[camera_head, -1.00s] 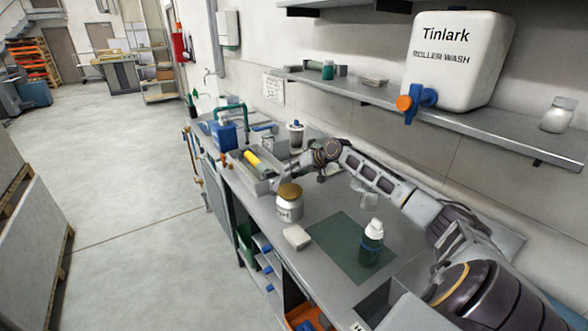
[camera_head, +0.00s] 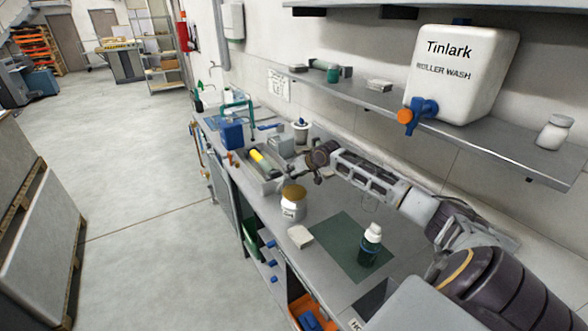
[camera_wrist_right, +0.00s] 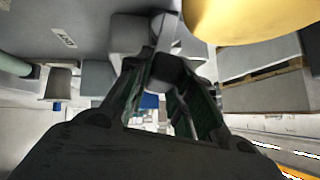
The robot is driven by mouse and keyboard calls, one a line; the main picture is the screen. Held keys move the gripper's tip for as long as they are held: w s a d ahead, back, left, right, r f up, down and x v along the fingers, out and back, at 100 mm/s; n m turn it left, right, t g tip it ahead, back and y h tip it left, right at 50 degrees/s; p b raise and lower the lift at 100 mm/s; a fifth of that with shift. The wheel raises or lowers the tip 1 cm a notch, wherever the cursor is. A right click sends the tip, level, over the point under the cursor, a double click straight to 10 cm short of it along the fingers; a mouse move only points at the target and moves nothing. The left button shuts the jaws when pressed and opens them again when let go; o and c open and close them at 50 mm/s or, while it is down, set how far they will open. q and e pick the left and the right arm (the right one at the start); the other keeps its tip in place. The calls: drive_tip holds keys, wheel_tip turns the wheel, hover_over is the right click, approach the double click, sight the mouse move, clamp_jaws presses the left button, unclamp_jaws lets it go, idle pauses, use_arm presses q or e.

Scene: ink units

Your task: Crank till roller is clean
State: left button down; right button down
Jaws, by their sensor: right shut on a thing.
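The yellow roller (camera_head: 259,158) lies in a grey metal wash unit (camera_head: 276,187) on the far part of the bench. In the head view my right gripper (camera_head: 286,181) is at the near right side of this unit, small and partly hidden by its own wrist. In the right wrist view the gripper (camera_wrist_right: 172,75) is shut on a grey knob (camera_wrist_right: 172,68), which appears to be the crank handle. The crank's exact angle is hard to tell. The roller looks mostly yellow, with dark parts. My left gripper is out of view.
A blue container (camera_head: 231,134) stands beyond the unit. The Tinlark tank (camera_head: 462,75) sits on the shelf above.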

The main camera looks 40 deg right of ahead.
drive_tip(key=shift+a+r+p, duration=0.1)
drive_tip(key=shift+a+p, duration=0.05)
drive_tip(key=shift+p, duration=0.2)
drive_tip(key=shift+a+h, duration=0.15)
drive_tip(key=shift+h, duration=0.15)
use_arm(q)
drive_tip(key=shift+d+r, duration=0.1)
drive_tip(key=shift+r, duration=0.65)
use_arm(e)
drive_tip(key=c, duration=1.3)
unclamp_jaws()
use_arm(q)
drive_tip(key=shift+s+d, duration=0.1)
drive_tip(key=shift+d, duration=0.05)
use_arm(e)
drive_tip(key=shift+o, duration=0.3)
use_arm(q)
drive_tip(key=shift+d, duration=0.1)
